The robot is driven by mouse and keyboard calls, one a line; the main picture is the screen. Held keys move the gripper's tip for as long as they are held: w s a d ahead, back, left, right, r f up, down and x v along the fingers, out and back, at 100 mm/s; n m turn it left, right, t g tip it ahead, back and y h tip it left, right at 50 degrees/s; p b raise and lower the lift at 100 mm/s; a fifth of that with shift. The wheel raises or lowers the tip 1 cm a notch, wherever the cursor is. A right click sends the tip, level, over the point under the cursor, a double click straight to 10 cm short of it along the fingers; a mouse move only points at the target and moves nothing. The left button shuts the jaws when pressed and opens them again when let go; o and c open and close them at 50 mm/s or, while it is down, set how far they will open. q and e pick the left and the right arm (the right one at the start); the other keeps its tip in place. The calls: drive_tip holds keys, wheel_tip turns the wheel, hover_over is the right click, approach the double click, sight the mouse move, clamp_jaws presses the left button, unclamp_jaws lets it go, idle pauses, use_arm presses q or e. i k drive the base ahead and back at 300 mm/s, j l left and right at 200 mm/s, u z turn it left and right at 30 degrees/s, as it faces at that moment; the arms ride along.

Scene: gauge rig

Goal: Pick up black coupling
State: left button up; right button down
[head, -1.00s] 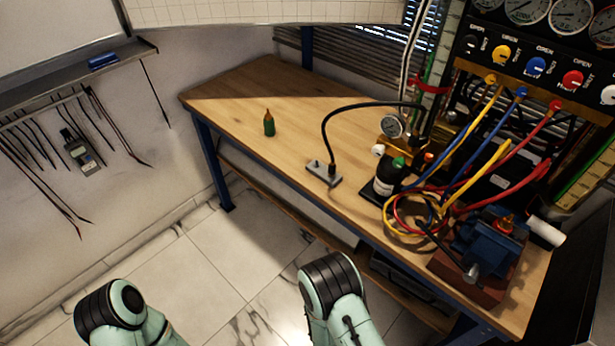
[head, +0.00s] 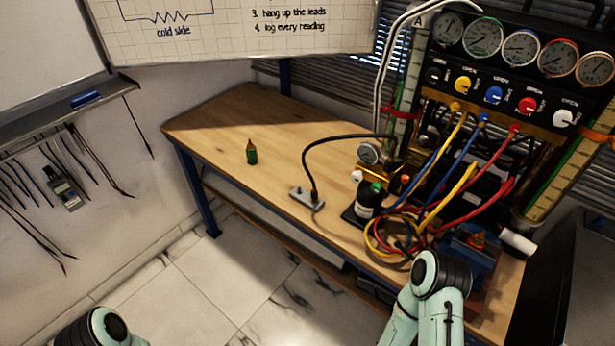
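A black hose (head: 340,139) arches over the bench, and its dark lower end, which looks like the black coupling (head: 314,195), stands upright at a small grey block (head: 302,199) near the bench's front edge. The hose's other end runs back toward the gauge on the brass fitting, where the join is hard to make out. Links of my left arm show at the bottom left and links of my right arm at the bottom right, in front of the bench. Neither gripper is in view.
A black bottle (head: 368,199), looped coloured hoses (head: 372,238) and a blue vise (head: 468,247) crowd the right. The gauge panel (head: 520,75) stands behind.

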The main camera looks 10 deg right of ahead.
sight(314, 192)
drive_tip(key=z, duration=1.9)
drive_tip(key=u, duration=1.45)
drive_tip(key=j+z, duration=0.1)
drive_tip(key=z, duration=0.4)
drive_tip(key=i+j+z, duration=0.15)
drive_tip(key=j+z, duration=0.15)
drive_tip(key=j, duration=0.15)
drive_tip(key=i+j+z, duration=0.1)
drive_tip(key=j+z, duration=0.25)
drive_tip(key=j, duration=0.15)
drive_tip(key=i+j+z, duration=0.15)
drive_tip(key=j, duration=0.9)
drive_tip(key=k, duration=0.1)
